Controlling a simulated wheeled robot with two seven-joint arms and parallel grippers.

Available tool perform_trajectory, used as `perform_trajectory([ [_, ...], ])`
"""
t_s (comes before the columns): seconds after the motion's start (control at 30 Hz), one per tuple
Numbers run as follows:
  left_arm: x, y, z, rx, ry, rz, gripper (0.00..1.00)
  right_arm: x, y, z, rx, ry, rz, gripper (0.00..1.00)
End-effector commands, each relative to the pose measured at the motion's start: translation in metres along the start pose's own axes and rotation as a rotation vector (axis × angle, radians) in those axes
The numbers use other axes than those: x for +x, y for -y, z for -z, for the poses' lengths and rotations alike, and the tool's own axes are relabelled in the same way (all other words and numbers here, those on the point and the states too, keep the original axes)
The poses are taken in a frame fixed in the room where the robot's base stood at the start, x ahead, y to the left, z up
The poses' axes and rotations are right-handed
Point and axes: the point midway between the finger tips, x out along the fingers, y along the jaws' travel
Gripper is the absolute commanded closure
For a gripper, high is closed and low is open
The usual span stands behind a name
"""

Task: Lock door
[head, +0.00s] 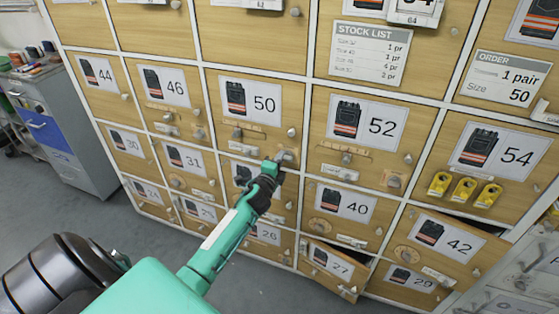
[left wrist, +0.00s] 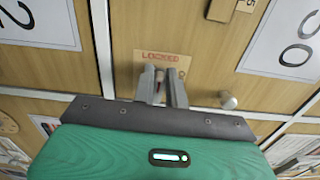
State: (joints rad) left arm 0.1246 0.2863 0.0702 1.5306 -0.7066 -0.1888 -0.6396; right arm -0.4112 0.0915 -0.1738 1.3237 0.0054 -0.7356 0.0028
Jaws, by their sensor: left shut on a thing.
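The locker door marked 50 (head: 251,101) is flush with its neighbours and looks closed. My left gripper (head: 272,166) is at its lower right corner. In the left wrist view, the two grey fingers (left wrist: 163,85) are close together on a small lock part at a tan plate. The fingers hide most of that part. The plate reads LOCKED (left wrist: 172,57) just beyond the fingertips. A round knob (left wrist: 228,100) is beside the fingers, apart from them. My right gripper is out of view.
Door 27 (head: 328,265) and door 42 (head: 440,241) stand ajar below. Yellow padlocks (head: 463,189) hang on door 54. Door 52 (head: 372,129) is to the right. A grey cabinet with a blue drawer (head: 46,132) stands at the left; the grey floor (head: 95,205) is clear.

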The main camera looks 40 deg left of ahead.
Motion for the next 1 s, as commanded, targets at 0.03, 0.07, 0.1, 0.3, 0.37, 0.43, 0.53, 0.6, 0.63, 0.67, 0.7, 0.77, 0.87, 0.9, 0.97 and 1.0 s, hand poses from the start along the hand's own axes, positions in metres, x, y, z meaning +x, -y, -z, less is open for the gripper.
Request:
perform_trajectory([
  [0.03,-0.0003,-0.0017,0.0013,-0.015,-0.002,-0.002,1.0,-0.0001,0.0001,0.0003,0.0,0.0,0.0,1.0],
  [0.07,-0.0003,-0.0018,0.0014,-0.023,-0.002,-0.001,1.0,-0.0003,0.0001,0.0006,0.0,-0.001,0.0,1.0],
  [0.1,-0.0003,-0.0019,0.0014,-0.033,-0.002,-0.001,1.0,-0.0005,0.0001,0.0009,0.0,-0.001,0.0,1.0],
  [0.3,-0.0003,-0.0021,0.0016,-0.058,-0.003,-0.001,1.0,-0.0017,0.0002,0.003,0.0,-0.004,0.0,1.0],
  [0.37,-0.0002,-0.0021,0.0016,-0.06,-0.003,-0.001,1.0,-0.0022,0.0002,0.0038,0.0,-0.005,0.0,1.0],
  [0.43,-0.0002,-0.0021,0.0017,-0.061,-0.003,-0.001,1.0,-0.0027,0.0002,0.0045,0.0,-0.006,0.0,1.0],
  [0.53,-0.0002,-0.0021,0.0017,-0.061,-0.003,-0.001,1.0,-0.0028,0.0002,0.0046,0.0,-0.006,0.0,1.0],
  [0.6,-0.0002,-0.0021,0.0017,-0.061,-0.003,-0.001,1.0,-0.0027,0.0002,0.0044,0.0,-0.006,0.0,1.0],
  [0.63,-0.0002,-0.0021,0.0017,-0.061,-0.003,-0.001,1.0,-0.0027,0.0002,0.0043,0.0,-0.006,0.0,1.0],
  [0.67,-0.0002,-0.002,0.0018,-0.061,-0.003,-0.001,1.0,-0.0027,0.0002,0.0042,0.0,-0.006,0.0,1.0],
  [0.7,-0.0002,-0.002,0.0018,-0.061,-0.003,-0.001,0.81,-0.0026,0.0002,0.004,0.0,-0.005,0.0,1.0],
  [0.77,-0.0002,-0.002,0.0017,-0.06,-0.003,-0.001,0.69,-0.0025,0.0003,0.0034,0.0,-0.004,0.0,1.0],
  [0.87,-0.0001,-0.0017,0.0012,-0.06,-0.002,-0.001,0.65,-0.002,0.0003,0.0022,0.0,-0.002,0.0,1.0],
  [0.9,-0.0001,-0.0016,0.0011,-0.059,-0.002,0.0,0.65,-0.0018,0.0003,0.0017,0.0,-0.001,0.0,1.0],
  [0.97,-0.0001,-0.0014,0.0009,-0.059,-0.001,0.0,0.65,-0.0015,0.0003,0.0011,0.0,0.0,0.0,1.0],
  [1.0,-0.0001,-0.0014,0.0008,-0.059,-0.001,0.0,0.65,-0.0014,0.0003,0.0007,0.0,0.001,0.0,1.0],
])
